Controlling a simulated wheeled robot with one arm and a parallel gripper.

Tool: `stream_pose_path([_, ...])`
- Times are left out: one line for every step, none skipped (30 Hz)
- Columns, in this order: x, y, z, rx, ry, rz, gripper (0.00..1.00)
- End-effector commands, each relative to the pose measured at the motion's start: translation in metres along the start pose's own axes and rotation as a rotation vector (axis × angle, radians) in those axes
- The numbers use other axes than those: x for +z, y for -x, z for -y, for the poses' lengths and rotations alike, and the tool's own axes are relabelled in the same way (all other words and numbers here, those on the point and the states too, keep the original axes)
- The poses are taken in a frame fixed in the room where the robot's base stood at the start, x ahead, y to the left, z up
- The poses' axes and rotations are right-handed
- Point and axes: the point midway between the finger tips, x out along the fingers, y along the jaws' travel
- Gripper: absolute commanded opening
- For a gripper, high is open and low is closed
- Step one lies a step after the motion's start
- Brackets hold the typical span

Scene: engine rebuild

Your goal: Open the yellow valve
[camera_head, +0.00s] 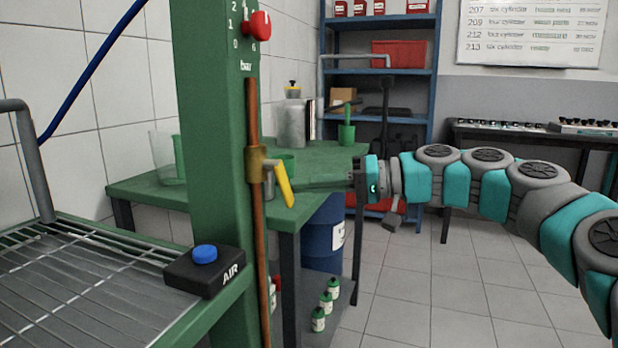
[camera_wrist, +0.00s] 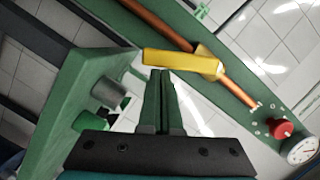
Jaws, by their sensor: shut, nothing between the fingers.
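The yellow valve handle (camera_head: 285,184) sticks out from a brass valve body (camera_head: 256,164) on a vertical copper pipe. In the head view it hangs steeply down and to the right, at an angle to the pipe. In the wrist view the yellow handle (camera_wrist: 180,63) lies just beyond my fingertips and crosses the picture nearly level. My gripper (camera_wrist: 160,74) is shut and empty, its two fingers side by side. In the head view my gripper (camera_head: 296,184) reaches in from the right, close beside the handle. Whether the fingertips touch the handle I cannot tell.
The copper pipe (camera_head: 252,110) runs along a green post (camera_head: 205,120) with a red knob (camera_head: 260,25). A black AIR box (camera_head: 205,272) with a blue button sits lower left. A green table (camera_head: 150,187) with containers stands behind. The floor at right is clear.

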Motion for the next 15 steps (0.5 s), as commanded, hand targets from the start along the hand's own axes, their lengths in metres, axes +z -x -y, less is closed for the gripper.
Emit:
stream_pose_path([0.0031, -0.0007, -0.0016, -0.001, 0.001, 0.001, 0.0])
stream_pose_path([0.0042, -0.0009, -0.002, -0.001, 0.001, 0.001, 0.0])
stream_pose_path([0.0054, -0.0012, -0.0023, -0.001, 0.001, 0.001, 0.0])
stream_pose_path([0.0062, -0.0015, -0.0025, 0.0, 0.001, 0.001, 0.0])
stream_pose_path([0.0069, -0.0016, -0.0026, 0.0, 0.001, 0.001, 0.0])
stream_pose_path([0.0077, -0.0018, -0.0028, 0.0, 0.002, 0.001, 0.0])
stream_pose_path([0.0082, -0.002, -0.0029, 0.0, 0.002, 0.001, 0.0])
stream_pose_path([0.0087, -0.0021, -0.003, 0.0, 0.002, 0.001, 0.0])
stream_pose_path([0.0091, -0.0022, -0.0031, 0.0, 0.002, 0.001, 0.0])
stream_pose_path([0.0094, -0.0023, -0.0031, 0.001, 0.002, 0.001, 0.0])
stream_pose_path([0.0095, -0.0023, -0.0031, 0.001, 0.002, 0.0, 0.0])
stream_pose_path([0.0097, -0.0023, -0.0031, 0.001, 0.002, 0.0, 0.0])
stream_pose_path([0.0098, -0.0024, -0.0032, 0.001, 0.002, 0.0, 0.0])
stream_pose_path([0.0099, -0.0024, -0.0031, 0.001, 0.002, 0.0, 0.0])
stream_pose_path([0.0099, -0.0024, -0.0032, 0.001, 0.002, 0.0, 0.0])
